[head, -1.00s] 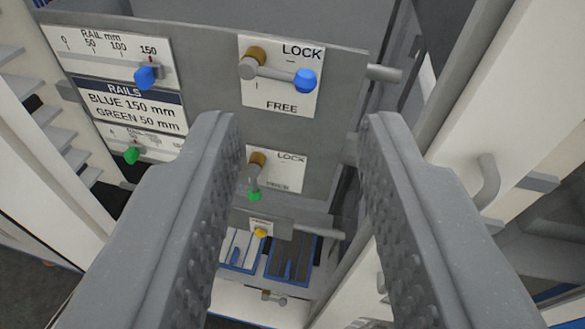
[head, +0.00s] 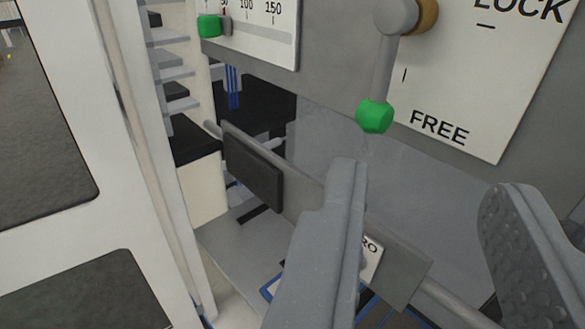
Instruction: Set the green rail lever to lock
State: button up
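The green rail lever (head: 384,72) is at the upper right of the head view. Its grey arm hangs down from a brass pivot, and its green knob (head: 374,116) is at the lower end, left of the word FREE. Its white plate (head: 480,75) reads LOCK at the top right and FREE at the bottom. My gripper (head: 425,185) is open and empty. Its left finger is just below the knob in the picture, and its right finger is farther right, below the plate. No contact with the lever shows.
A rail scale (head: 262,32) with a green slider knob (head: 209,26) is at the top left. Below the panel are a dark block (head: 253,170) on a grey bar and a small labelled plate (head: 371,258) partly behind my left finger. White walling fills the left side.

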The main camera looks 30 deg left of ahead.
aim_at(382, 87)
jog(key=shift+y, duration=0.3)
jog(key=x, duration=0.4)
jog(key=p+x, duration=0.1)
jog(key=x, duration=0.3)
jog(key=f+p+x, duration=0.1)
jog(key=x, duration=0.4)
jog(key=shift+a, duration=0.3)
grip_shut()
